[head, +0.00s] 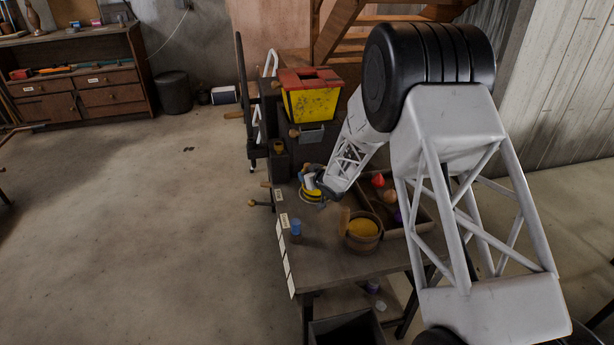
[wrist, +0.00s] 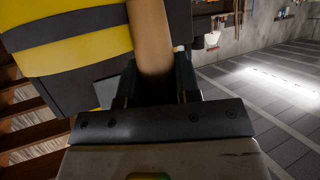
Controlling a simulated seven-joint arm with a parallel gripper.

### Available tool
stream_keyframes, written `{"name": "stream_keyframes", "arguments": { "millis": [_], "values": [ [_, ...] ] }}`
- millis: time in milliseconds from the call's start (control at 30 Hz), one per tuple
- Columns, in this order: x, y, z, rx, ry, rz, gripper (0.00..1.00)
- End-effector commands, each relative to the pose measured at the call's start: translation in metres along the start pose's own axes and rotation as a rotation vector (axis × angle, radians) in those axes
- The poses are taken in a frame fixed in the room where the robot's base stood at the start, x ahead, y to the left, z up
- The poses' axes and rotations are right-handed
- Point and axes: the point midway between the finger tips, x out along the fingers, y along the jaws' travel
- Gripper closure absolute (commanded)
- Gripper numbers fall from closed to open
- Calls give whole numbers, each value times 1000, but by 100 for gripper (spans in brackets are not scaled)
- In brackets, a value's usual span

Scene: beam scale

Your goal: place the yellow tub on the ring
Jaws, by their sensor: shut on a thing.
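My gripper (head: 322,188) is low over the back left of the table. In the wrist view its jaws (wrist: 155,95) are shut on a tan cylindrical part (wrist: 151,40). A yellow body with dark bands, seemingly the yellow tub (wrist: 85,52), is right beside that part and looks tilted in this view. In the head view the tub (head: 311,194) shows as a small yellow and black shape at the gripper, partly hidden by it. I cannot tell whether it touches what is under it. I cannot clearly make out the ring.
A round wooden bowl with yellow contents (head: 362,231) is at the table's front. A tray with coloured pieces (head: 425,215) is to the right. A blue-topped jar (head: 296,228) is near the left edge.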

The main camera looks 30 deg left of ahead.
Motion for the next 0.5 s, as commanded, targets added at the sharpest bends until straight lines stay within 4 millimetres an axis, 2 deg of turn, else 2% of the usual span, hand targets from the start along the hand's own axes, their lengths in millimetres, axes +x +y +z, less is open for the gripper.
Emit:
{"name": "stream_keyframes", "arguments": {
  "millis": [367,400,500],
  "values": [
    [1,0,2,0,1,0,100],
    [1,0,2,0,0,0,65],
    [1,0,2,0,0,0,50]
  ]
}}
